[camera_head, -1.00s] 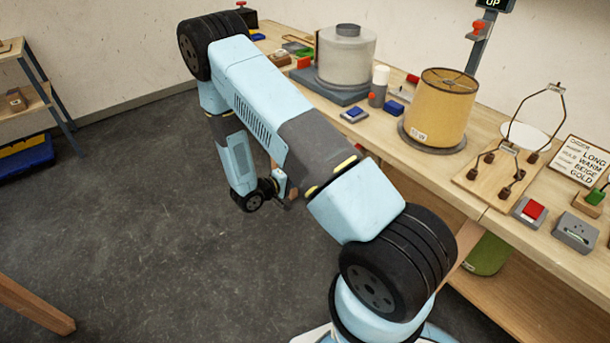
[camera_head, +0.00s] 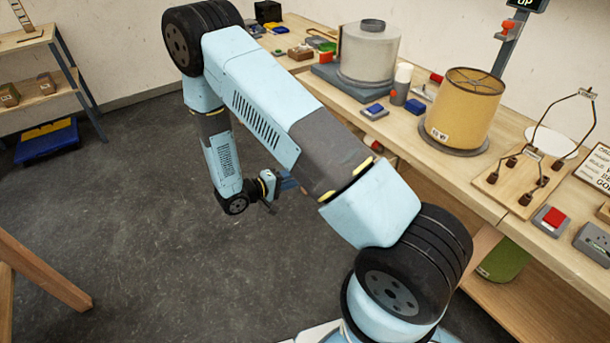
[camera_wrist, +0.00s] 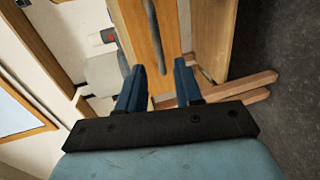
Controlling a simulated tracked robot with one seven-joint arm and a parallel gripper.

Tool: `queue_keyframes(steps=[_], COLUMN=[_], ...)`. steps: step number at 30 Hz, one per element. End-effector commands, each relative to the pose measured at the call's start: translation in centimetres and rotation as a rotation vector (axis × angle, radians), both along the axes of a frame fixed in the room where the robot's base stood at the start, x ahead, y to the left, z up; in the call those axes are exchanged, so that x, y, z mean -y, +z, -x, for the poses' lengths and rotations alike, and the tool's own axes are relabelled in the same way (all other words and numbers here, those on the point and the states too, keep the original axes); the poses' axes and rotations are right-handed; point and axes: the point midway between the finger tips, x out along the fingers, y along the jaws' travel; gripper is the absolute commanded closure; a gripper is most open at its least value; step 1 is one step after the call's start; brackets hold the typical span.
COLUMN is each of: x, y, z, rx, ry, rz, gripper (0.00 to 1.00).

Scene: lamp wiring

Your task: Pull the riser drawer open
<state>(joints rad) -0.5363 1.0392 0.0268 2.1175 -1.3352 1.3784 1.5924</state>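My gripper (camera_wrist: 158,68) shows in the wrist view with its two blue fingers apart, so it is open. A wooden panel with a long dark grey bar (camera_wrist: 154,35) lies ahead between the fingertips. It may be the riser drawer's front and handle, but I cannot tell for sure. I see no clear contact between the fingers and the bar. In the head view my gripper (camera_head: 284,186) hangs low beside the workbench's front side, partly hidden by my arm. No riser drawer can be made out in the head view.
The workbench (camera_head: 462,178) holds a grey drum (camera_head: 368,55), a beige lampshade (camera_head: 465,105), a wire lamp frame on a board (camera_head: 520,180) and small parts. A shelf (camera_head: 35,95) stands at the far left. A wooden leg (camera_head: 40,270) is at lower left. The floor between is clear.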

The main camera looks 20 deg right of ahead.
Motion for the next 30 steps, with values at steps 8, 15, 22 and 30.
queue_keyframes(steps=[8,15,22,30], x=[-2.8,-3.1,-3.0,-2.6], y=[0.6,0.7,0.7,2.0], z=[0.8,0.9,0.9,0.7], rx=[0.001,0.0,0.001,-0.004], ry=[0.001,-0.001,-0.001,-0.029], rz=[0.001,0.0,0.0,-0.016], gripper=[0.65,0.65,0.65,0.65])
